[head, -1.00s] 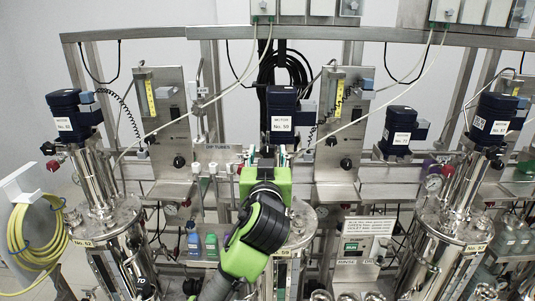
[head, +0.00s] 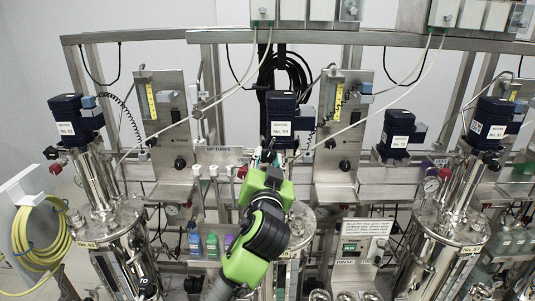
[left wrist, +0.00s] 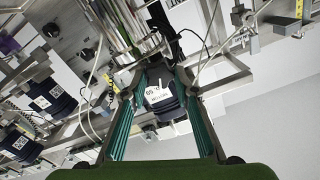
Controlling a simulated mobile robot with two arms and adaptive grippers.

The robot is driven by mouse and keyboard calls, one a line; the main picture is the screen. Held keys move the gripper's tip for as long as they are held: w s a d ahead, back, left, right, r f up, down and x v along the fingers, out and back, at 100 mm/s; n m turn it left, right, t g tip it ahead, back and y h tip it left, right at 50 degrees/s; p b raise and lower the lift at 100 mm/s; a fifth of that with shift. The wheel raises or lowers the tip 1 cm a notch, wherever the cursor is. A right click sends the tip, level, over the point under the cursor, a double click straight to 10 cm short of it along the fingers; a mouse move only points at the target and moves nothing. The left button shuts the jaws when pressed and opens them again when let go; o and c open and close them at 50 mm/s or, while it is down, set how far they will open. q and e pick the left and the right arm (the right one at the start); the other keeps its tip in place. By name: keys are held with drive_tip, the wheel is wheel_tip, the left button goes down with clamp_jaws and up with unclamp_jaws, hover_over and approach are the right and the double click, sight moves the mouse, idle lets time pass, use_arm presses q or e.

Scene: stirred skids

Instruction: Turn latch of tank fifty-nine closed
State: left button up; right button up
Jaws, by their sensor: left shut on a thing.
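Tank fifty-nine stands in the middle of the head view, with its blue motor (head: 281,118) labelled No. 59 on top. Part of its metal lid (head: 300,215) shows to the right of my green arm. My left gripper (head: 268,160) is in front of the tank's column, just below the motor. In the left wrist view the teal fingers of the left gripper (left wrist: 161,70) frame the motor (left wrist: 165,98), which appears upside down. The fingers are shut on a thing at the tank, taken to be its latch. The latch itself is hidden or too small to make out.
A tank (head: 105,218) with a blue motor stands at the left, another tank (head: 440,225) at the right. A yellow hose coil (head: 42,240) hangs at the far left. Small bottles (head: 211,243) stand left of my arm. Metal panels and cables fill the back.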

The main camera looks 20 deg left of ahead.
use_arm(q)
drive_tip(key=m+p, duration=0.2)
drive_tip(key=m, duration=0.1)
drive_tip(key=shift+r+m, duration=0.15)
drive_tip(key=shift+m, duration=0.25)
drive_tip(key=m+p, duration=0.3)
drive_tip(key=shift+d+m, duration=0.1)
drive_tip(key=shift+m, duration=0.2)
drive_tip(key=m+p, duration=0.3)
drive_tip(key=m, duration=0.1)
drive_tip(key=shift+m, duration=0.4)
drive_tip(key=shift+f+m+p, duration=0.25)
drive_tip(key=shift+m+p, duration=0.35)
drive_tip(key=shift+f, duration=0.1)
